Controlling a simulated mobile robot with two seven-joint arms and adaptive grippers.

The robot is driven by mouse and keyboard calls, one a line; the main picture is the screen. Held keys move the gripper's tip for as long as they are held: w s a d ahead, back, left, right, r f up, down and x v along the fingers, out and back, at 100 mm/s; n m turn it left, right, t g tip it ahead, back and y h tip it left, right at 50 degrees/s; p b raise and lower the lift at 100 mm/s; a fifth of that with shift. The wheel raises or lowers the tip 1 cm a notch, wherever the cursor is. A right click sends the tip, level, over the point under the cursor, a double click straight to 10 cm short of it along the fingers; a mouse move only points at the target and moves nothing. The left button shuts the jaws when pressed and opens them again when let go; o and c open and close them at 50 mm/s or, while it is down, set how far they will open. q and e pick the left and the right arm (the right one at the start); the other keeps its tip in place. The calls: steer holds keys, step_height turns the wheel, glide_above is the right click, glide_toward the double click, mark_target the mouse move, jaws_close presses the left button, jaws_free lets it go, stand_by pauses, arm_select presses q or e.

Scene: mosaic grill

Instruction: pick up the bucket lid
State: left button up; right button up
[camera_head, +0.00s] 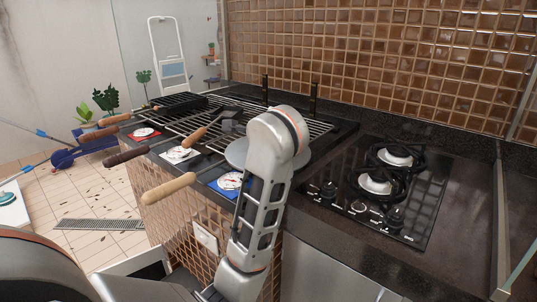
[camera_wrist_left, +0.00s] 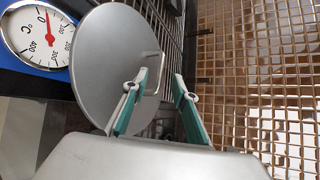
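The bucket lid is a round grey metal disc (camera_wrist_left: 100,58) with a thin loop handle (camera_wrist_left: 156,55) in the left wrist view. In the head view only parts of the lid (camera_head: 237,153) show behind my arm, at the front of the grill. My left gripper (camera_wrist_left: 168,88) is open, with its two green-padded fingers apart. Its left finger overlaps the lid's edge and handle in the picture; I cannot tell whether it touches. In the head view my arm hides the left gripper. My right gripper is not in view.
The grill grate (camera_head: 300,118) lies behind the lid, with wooden-handled tools (camera_head: 168,188) to the left. A temperature dial (camera_wrist_left: 40,36) is beside the lid. A gas hob (camera_head: 385,190) is on the right, and a tiled wall (camera_head: 400,60) rises behind. The dark counter (camera_head: 300,215) is partly clear.

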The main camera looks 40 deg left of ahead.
arm_select(q)
steer(key=b+x, duration=0.1)
steer(key=x, duration=0.4)
steer(key=shift+w+d+f, duration=0.1)
steer(key=shift+f, duration=0.1)
steer(key=shift+r, duration=0.15)
jaws_close()
